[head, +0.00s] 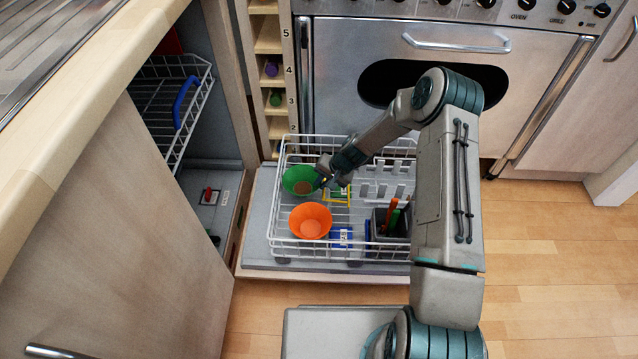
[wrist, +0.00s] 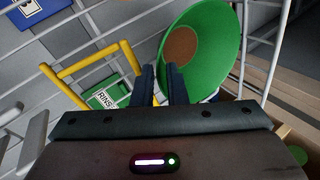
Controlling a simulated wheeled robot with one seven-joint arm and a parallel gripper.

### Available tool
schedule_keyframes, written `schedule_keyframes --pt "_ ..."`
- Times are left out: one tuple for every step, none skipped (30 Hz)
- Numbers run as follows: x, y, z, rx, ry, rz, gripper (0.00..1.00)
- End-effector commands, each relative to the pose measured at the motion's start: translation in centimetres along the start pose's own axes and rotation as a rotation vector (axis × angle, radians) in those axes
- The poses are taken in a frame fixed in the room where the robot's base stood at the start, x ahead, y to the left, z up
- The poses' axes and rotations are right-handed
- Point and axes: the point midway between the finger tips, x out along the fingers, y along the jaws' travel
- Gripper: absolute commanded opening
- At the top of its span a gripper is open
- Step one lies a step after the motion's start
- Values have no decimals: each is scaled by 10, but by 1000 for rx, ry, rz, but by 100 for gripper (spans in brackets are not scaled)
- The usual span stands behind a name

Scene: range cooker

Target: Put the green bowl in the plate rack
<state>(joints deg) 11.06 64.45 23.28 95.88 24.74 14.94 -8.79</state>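The green bowl (head: 300,180) is at the left side of the white wire plate rack (head: 272,215), tilted, with a brown inner base showing. In the wrist view the bowl (wrist: 215,50) leans up beside the rack wires, its near rim between my fingers. My gripper (head: 328,172) reaches down from the right to the bowl's right rim. In the wrist view my gripper's fingers (wrist: 161,75) are close together around the rim. The bowl's underside is hidden, so I cannot tell whether it rests on the rack.
An orange bowl (head: 311,221) sits in front of the green bowl. A yellow frame (head: 337,194), a blue box (head: 342,236) and a dark cutlery holder (head: 381,221) share the rack. Prongs behind stand empty. The counter and open cabinet flank the left; the oven (head: 450,65) stands behind.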

Motion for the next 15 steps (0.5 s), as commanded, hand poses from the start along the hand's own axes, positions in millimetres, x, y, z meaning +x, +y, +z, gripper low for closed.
schedule_keyframes --pt "-18 -2 -1 1 3 0 12" --pt "-24 -2 -1 1 2 0 12" --pt "-34 -2 -1 2 3 0 12" --pt "-40 -2 -1 1 4 0 12" --pt "-47 -2 -1 1 3 1 12" --pt "-55 -2 -1 0 3 1 12" --pt "-60 -2 -1 0 3 0 12" --pt "-66 -1 -1 0 2 0 12" --pt "-72 -1 0 0 1 0 12" --pt "-76 -2 0 -1 1 0 12" --pt "-80 -1 -1 -1 2 0 12" --pt "-84 -1 0 -1 2 0 12" --pt "-87 -1 0 0 1 0 12" --pt "-89 -1 0 0 1 0 12" --pt "-91 -1 0 -1 0 0 12"
